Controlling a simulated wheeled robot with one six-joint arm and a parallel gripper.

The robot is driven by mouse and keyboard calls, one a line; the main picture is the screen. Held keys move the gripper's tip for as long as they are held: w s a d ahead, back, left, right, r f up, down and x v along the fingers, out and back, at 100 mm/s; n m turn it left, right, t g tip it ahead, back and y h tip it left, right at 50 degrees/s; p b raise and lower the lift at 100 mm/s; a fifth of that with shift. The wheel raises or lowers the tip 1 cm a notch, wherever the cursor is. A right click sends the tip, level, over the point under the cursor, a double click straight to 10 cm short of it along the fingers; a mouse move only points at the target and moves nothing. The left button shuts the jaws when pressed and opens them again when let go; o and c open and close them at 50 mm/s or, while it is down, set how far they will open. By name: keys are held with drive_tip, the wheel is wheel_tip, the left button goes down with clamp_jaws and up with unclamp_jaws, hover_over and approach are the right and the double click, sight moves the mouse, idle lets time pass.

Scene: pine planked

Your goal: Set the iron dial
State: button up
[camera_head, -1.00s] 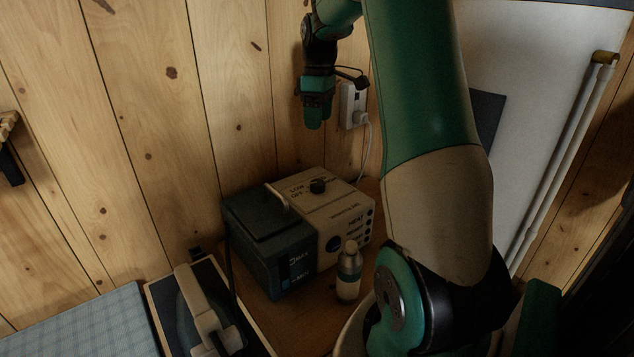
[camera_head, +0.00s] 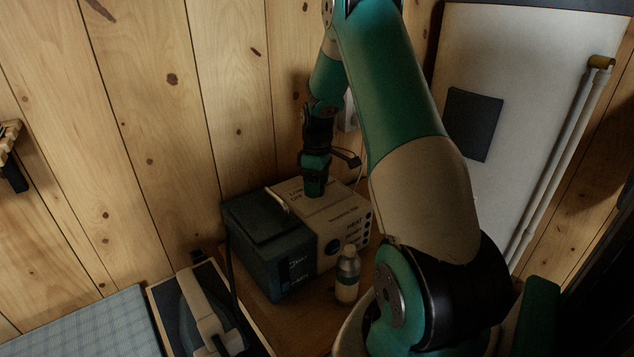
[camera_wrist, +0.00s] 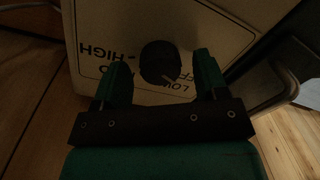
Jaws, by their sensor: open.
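The iron station is a box with a cream control half (camera_head: 340,216) and a dark green half (camera_head: 270,240), on the wooden surface by the wall. Its black round dial (camera_wrist: 159,62) shows in the wrist view on the cream top, with LOW, HIGH and partly hidden OFF lettering around it. My gripper (camera_head: 314,190) points down over the cream top and hides the dial in the head view. In the wrist view my gripper (camera_wrist: 163,75) is open, with one green finger on each side of the dial; I cannot tell whether either touches it. The iron (camera_head: 205,310) rests on a dark stand at the lower left.
A bottle (camera_head: 347,275) stands close in front of the box. A dark cord runs down between the box and the iron. A checked board (camera_head: 80,325) lies at the lower left. A wall socket (camera_head: 350,115) is partly behind my arm.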

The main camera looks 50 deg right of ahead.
drive_tip(key=shift+f, duration=0.15)
drive_tip(key=c, duration=0.9)
drive_tip(key=shift+c, duration=0.2)
